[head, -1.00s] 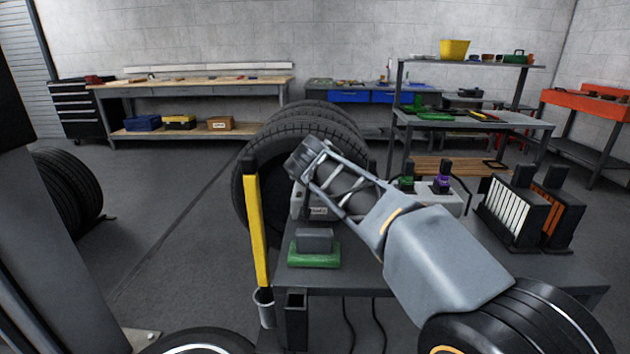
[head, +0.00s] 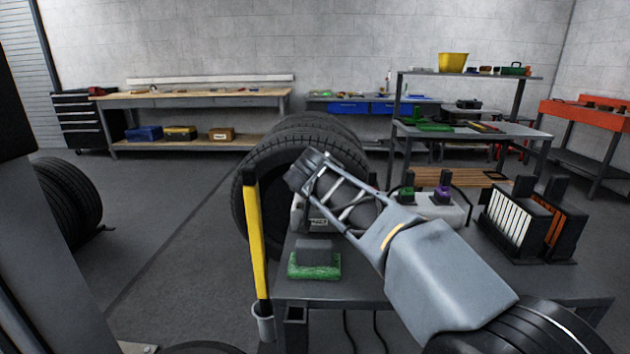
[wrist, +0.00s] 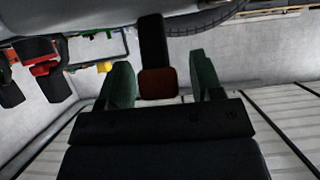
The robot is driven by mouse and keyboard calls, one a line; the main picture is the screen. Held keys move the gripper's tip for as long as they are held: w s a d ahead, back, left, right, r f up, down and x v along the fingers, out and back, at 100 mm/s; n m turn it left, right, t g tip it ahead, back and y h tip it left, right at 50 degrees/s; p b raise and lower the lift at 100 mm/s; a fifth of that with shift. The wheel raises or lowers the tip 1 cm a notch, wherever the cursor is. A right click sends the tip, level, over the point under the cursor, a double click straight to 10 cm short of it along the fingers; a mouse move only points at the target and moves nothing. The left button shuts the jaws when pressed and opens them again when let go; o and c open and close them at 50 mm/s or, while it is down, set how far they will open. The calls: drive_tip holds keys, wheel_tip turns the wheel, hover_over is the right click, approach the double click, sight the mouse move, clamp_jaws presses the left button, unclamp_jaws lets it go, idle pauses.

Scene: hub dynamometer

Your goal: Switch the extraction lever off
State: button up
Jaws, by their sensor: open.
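In the wrist view my gripper (wrist: 160,82) is open, with its two dark green fingers apart. A black lever-like bar with a dark red-brown end (wrist: 157,84) shows between the fingers, with gaps on both sides. I cannot tell for sure that it is the extraction lever, or how deep it lies between the fingers. In the head view my gripper (head: 300,174) is over the back left of the bench, in front of a large tyre. A light grey box with a label (head: 318,224) is partly hidden behind my arm.
On the dark bench (head: 350,289) stand a grey block on a green base (head: 314,264), a pale unit with green and purple plugs (head: 440,208) and a black rack with white slats (head: 510,223). A yellow post (head: 254,240) stands at the bench's left.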

drive_tip(key=p+v, duration=0.1)
drive_tip(key=v, duration=1.2)
drive_tip(key=shift+s, duration=0.4)
drive_tip(key=shift+r, duration=0.2)
